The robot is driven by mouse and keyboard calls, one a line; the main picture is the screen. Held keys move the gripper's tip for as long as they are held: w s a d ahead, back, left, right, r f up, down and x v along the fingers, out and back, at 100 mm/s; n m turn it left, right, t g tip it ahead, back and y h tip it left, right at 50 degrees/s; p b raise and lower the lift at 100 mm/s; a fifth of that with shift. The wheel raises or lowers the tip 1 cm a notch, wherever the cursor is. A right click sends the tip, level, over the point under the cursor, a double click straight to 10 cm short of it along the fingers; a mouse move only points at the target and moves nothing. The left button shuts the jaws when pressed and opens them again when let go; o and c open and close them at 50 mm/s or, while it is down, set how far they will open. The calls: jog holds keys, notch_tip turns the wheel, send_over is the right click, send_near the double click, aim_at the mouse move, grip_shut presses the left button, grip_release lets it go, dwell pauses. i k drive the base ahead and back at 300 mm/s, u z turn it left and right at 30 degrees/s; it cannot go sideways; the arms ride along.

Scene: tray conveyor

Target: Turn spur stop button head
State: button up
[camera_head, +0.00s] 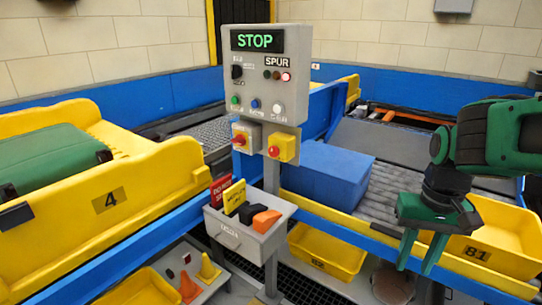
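A grey control panel (262,100) on a post shows a green STOP display (257,40) and the word SPUR. I cannot read which one is labelled for the spur. My gripper (417,268), green, hangs at the right with its fingers pointing down and apart, open and empty. It is well to the right of both buttons and lower than them, touching neither.
A blue box (328,175) lies on the right conveyor, between the panel and my gripper. A grey bin (250,240) with tags and blocks is below the panel. A yellow tray marked 4 (170,175) holds a green case (50,160).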

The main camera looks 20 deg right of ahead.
aim_at(273, 151)
jog(key=u, duration=0.05)
jog(key=k, duration=1)
jog(key=u, duration=1.3)
jog(key=i, duration=1.35)
jog(key=z, duration=0.8)
